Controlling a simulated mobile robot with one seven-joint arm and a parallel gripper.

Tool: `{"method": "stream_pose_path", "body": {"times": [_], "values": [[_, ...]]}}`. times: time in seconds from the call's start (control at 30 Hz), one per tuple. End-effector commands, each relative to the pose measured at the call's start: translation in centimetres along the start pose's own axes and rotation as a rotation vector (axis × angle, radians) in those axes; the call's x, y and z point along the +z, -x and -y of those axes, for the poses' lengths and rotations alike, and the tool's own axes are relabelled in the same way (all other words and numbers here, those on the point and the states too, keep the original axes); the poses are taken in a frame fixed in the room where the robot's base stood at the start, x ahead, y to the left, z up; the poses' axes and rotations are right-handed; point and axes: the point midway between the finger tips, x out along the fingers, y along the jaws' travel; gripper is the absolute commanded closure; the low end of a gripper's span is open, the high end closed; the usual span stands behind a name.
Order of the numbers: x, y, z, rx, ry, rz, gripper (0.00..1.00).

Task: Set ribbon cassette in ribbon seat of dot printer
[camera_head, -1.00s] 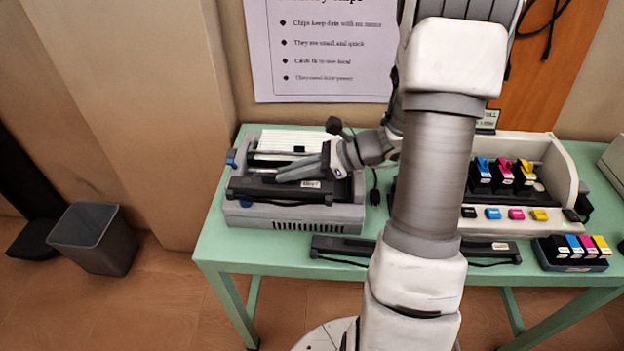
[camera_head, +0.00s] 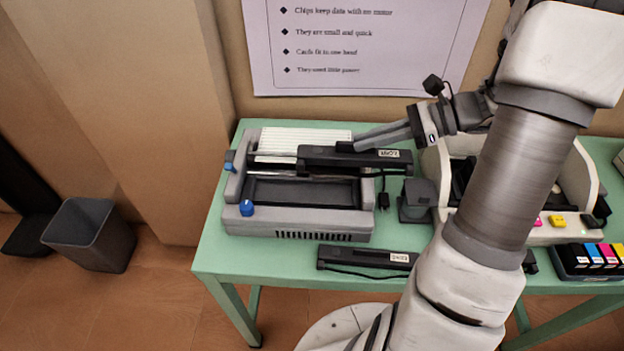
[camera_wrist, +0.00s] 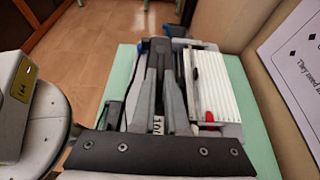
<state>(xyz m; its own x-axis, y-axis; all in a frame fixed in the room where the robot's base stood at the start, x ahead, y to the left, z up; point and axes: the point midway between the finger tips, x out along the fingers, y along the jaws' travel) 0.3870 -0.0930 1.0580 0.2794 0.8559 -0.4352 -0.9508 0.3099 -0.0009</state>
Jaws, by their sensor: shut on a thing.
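The dot printer (camera_head: 300,228) is a grey box at the left of the green table. Its ribbon seat (camera_head: 305,192) shows as an empty dark recess, with blue knobs at its left side. My gripper (camera_head: 352,145) is shut on a long black ribbon cassette (camera_head: 325,158) with a white label, held above the back right of the printer. The cassette's right end reaches past the printer's side. In the wrist view the black cassette (camera_wrist: 158,60) runs lengthwise between my fingers. A second black labelled cassette (camera_head: 340,258) lies on the table in front, its right part behind my arm.
A dark grey block (camera_head: 417,202) stands right of the printer. A pale cartridge unit (camera_head: 450,150) and a tray of colour cartridges (camera_head: 575,262) are further right, partly behind my arm. A poster (camera_head: 360,45) hangs behind. A grey bin (camera_head: 88,235) stands on the floor.

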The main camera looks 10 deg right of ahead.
Motion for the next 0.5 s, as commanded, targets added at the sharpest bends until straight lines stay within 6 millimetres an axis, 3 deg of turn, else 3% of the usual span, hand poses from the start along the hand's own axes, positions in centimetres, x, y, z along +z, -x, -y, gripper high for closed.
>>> {"method": "stream_pose_path", "body": {"times": [0.3, 0.5], "values": [[-0.9, -7.6, 1.7, 0.008, 0.000, 0.002, 1.00], [-1.3, -11.6, 2.8, 0.005, -0.001, 0.001, 1.00]]}}
